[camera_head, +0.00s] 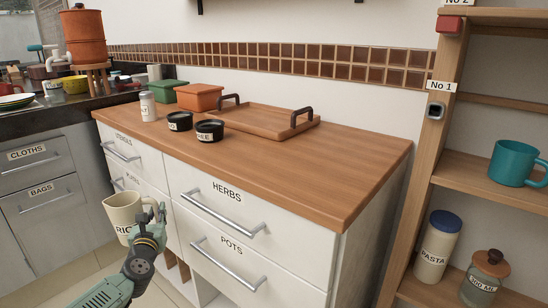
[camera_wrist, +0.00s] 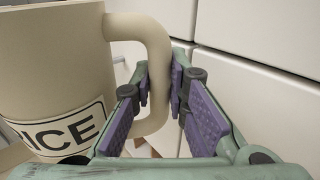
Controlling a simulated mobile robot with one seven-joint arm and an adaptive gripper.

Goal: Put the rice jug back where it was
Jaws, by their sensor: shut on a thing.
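The rice jug (camera_head: 122,214) is cream with a black-bordered RICE label, partly hidden by my gripper in the head view. It is held in the air in front of the lower left drawers, below counter height, roughly upright. My gripper (camera_head: 150,215) is shut on its handle. In the wrist view the jug (camera_wrist: 50,60) fills the left side, and its handle passes between the two purple finger pads of my gripper (camera_wrist: 165,95).
The wooden counter (camera_head: 280,175) has a clear front and right; a tray (camera_head: 255,120), green and orange boxes, a salt shaker (camera_head: 148,107) and two black pots stand at its back left. The right shelf holds a teal mug (camera_head: 514,163), a pasta jar (camera_head: 437,248) and a glass jar (camera_head: 484,280).

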